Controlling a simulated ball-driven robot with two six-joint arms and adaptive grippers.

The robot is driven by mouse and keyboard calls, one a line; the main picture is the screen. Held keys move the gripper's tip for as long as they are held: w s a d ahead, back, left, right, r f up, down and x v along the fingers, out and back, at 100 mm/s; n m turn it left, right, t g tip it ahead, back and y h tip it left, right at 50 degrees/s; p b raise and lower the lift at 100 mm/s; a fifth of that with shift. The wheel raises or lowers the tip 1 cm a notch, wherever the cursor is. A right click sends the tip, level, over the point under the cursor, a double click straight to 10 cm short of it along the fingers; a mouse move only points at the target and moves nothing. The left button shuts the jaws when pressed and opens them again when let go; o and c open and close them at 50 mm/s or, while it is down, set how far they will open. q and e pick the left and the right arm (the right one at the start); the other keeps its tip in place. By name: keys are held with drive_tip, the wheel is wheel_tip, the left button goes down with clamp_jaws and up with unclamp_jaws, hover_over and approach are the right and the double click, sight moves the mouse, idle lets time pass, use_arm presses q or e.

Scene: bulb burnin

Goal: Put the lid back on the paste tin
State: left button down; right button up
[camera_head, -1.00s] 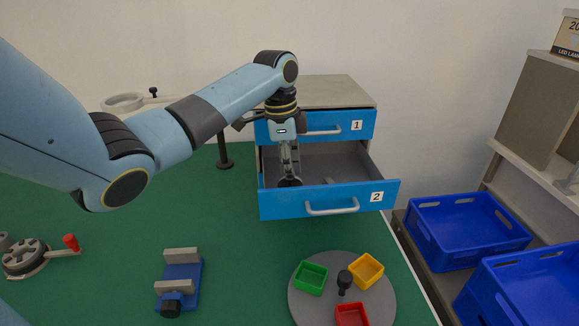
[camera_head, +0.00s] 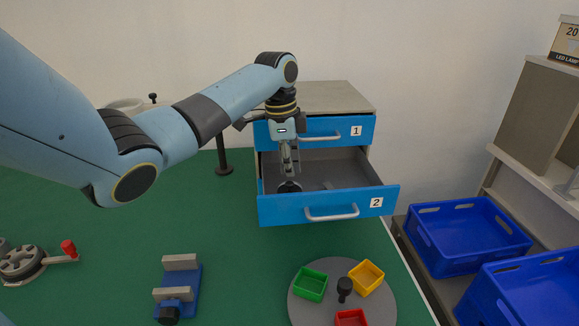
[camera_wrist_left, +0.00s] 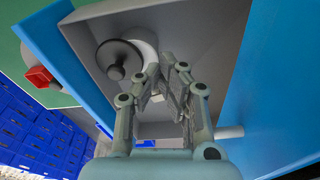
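The dark grey round lid (camera_wrist_left: 118,60) with a black knob is inside the open drawer 2. It overlaps a white round rim (camera_wrist_left: 146,50), which looks like the paste tin; I cannot tell whether the lid is seated. In the head view the lid is a small dark disc (camera_head: 289,187) at the drawer's left side. My left gripper (camera_wrist_left: 166,71) points down into the drawer, with a gap between its fingertips. The lid's knob is beside the fingers, not between them. It also shows in the head view (camera_head: 290,172), just above the lid. My right gripper is out of view.
The drawer 2 front (camera_head: 280,208) is pulled out below closed drawer 1 (camera_head: 345,131). A grey turntable (camera_head: 375,305) with coloured trays and a blue vise (camera_head: 180,290) stand in front. Blue crates (camera_head: 468,235) are at the right. The green table (camera_head: 110,225) is largely clear.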

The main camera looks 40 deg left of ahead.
use_arm(q)
drive_tip(key=shift+w+a+r, duration=0.2)
drive_tip(key=shift+w+a, duration=0.2)
drive_tip(key=shift+w, duration=0.05)
idle(0.5)
drive_tip(key=shift+w+a+r, duration=0.25)
drive_tip(key=shift+w+r, duration=0.05)
drive_tip(key=shift+r, duration=0.1)
drive_tip(key=shift+a, duration=0.15)
idle(0.3)
